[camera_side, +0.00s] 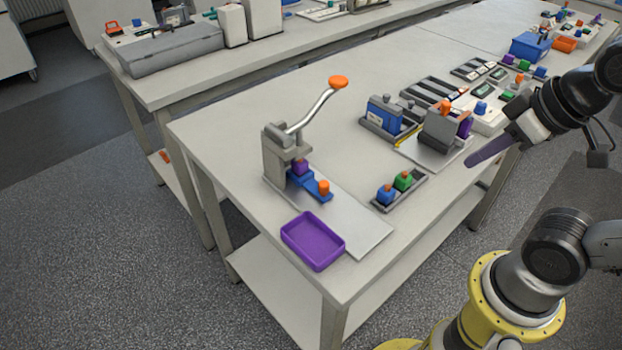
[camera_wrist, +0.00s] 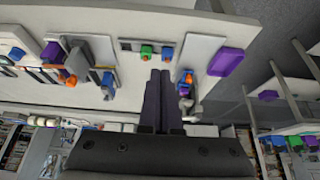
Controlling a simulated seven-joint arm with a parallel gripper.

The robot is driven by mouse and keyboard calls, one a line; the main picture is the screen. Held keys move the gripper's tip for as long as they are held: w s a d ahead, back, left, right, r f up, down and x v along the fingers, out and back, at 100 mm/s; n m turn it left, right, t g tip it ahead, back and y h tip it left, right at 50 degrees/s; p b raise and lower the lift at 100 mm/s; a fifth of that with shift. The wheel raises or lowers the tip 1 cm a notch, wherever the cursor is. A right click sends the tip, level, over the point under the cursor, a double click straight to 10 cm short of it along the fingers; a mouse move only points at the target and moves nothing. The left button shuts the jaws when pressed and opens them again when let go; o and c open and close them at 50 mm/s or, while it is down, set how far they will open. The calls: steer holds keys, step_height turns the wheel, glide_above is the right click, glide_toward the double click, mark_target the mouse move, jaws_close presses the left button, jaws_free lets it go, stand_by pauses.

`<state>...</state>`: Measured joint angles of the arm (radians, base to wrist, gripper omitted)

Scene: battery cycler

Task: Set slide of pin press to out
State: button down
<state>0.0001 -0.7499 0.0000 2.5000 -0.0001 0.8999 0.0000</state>
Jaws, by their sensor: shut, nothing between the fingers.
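The pin press (camera_side: 277,152) is grey, with a raised lever ending in an orange knob (camera_side: 338,82). Its blue slide (camera_side: 309,185) lies low on a silver base plate (camera_side: 355,222), with an orange knob (camera_side: 324,186) at its front end. A purple piece (camera_side: 300,167) sits on the slide's rear part, below the press head. The press also shows in the wrist view (camera_wrist: 186,88), partly foreshortened. My gripper (camera_side: 470,163) has long purple fingers, shut and empty, above the table's right edge, well right of the press. The fingers also show in the wrist view (camera_wrist: 161,74).
A purple tray (camera_side: 313,262) stands in front of the press, near the table corner. Right of the base plate is a small rack with a blue piece (camera_side: 386,196) and a green piece (camera_side: 403,181). A grey fixture (camera_side: 440,130) and blue box (camera_side: 383,113) stand behind. Table left of the press is clear.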

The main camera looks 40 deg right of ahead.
steer(key=c, duration=1.4)
jaws_free()
steer(key=shift+o, duration=1.3)
steer(key=shift+r, duration=0.2)
steer(key=o, duration=0.5)
steer(key=shift+g, duration=0.3)
steer(key=w+r, duration=0.2)
steer(key=r, duration=0.1)
steer(key=w+r, duration=0.1)
steer(key=w, duration=0.1)
steer(key=shift+a+r, duration=0.3)
steer(key=n+g, duration=0.3)
steer(key=g, duration=0.2)
glide_above(323, 183)
step_height(323, 183, down, 8)
step_height(323, 183, down, 13)
steer(key=shift+r, duration=0.1)
